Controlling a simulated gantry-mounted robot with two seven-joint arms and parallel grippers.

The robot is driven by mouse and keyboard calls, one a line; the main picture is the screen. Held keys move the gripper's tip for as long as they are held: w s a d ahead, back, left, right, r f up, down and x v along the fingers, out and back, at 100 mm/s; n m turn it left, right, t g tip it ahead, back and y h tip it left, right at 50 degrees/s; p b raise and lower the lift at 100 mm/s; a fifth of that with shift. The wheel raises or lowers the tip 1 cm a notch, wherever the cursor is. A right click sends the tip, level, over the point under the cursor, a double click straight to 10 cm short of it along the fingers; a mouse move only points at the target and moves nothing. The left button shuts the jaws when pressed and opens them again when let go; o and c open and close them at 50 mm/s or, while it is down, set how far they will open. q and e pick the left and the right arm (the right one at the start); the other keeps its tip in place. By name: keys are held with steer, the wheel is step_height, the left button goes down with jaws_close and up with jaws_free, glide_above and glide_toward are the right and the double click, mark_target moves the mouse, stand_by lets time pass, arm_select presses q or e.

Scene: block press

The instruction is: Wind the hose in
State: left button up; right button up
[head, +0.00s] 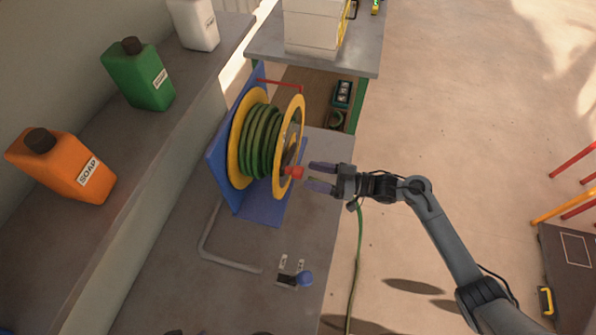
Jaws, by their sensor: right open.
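A hose reel (236,148) with yellow rims and a blue stand is on the grey bench. Several turns of green hose (260,140) lie around its drum. A length of green hose (359,255) also hangs past the bench's right edge down to the floor. A red crank knob (294,172) sticks out on the reel's right side. My right gripper (322,178) is open, its fingers pointing left at the knob, just short of it or at its end; exact contact cannot be told. My left gripper is not clearly visible.
A ledge on the left holds orange (60,165), green (138,75) and white (195,22) bottles. A bent grey pipe (225,261) and a small fixture with a blue ball (305,279) are in front of the reel. Another table (357,57) stands behind.

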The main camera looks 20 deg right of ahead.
mark_target(298, 173)
steer(key=shift+x, duration=2.65)
jaws_close()
